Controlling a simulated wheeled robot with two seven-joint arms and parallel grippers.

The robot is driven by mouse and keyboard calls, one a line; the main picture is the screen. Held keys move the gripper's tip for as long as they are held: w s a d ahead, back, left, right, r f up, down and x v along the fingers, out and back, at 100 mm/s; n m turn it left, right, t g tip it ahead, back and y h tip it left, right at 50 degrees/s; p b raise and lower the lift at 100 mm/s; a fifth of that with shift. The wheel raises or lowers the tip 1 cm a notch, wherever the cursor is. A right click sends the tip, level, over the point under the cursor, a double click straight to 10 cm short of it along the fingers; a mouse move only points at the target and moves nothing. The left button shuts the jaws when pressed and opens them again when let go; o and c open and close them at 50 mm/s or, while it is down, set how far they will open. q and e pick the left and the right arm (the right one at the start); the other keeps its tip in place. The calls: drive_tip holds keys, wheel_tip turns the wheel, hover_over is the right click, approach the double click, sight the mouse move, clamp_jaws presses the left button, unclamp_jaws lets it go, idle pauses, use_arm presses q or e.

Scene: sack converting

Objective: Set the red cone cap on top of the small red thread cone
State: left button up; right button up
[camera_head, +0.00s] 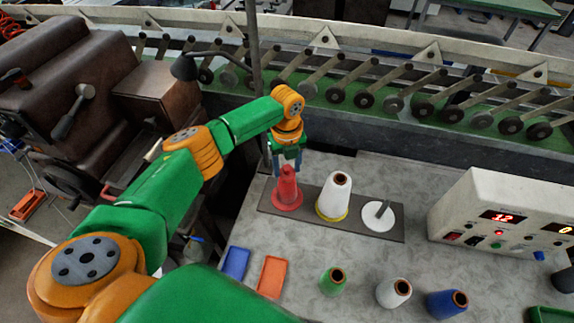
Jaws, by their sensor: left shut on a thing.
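A small red thread cone (287,191) stands upright on a red base disc (287,206) at the left end of a dark grey board (318,219). My left gripper (288,166) points down right above it, its fingers shut on a small red piece (289,172), which I take as the red cone cap. The cap and the cone look nearly one shape, both red. I cannot tell whether the cap touches the cone or is a little above it. The fingers hide part of the cap. My right gripper is not in view.
On the board stand a white cone (334,196) on a yellow disc and a bare peg (382,209) on a white disc. Green (333,281), white (394,291) and blue (446,303) cones stand in front. Blue (235,263) and orange (271,277) trays lie left. A control box (505,213) stands right.

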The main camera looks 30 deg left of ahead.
use_arm(q)
drive_tip(key=shift+f+b, duration=0.4)
drive_tip(key=shift+f, duration=0.25)
drive_tip(key=o, duration=1.4)
drive_tip(key=shift+r, duration=0.1)
wheel_tip(320, 180, up, 7)
drive_tip(key=shift+b, duration=0.75)
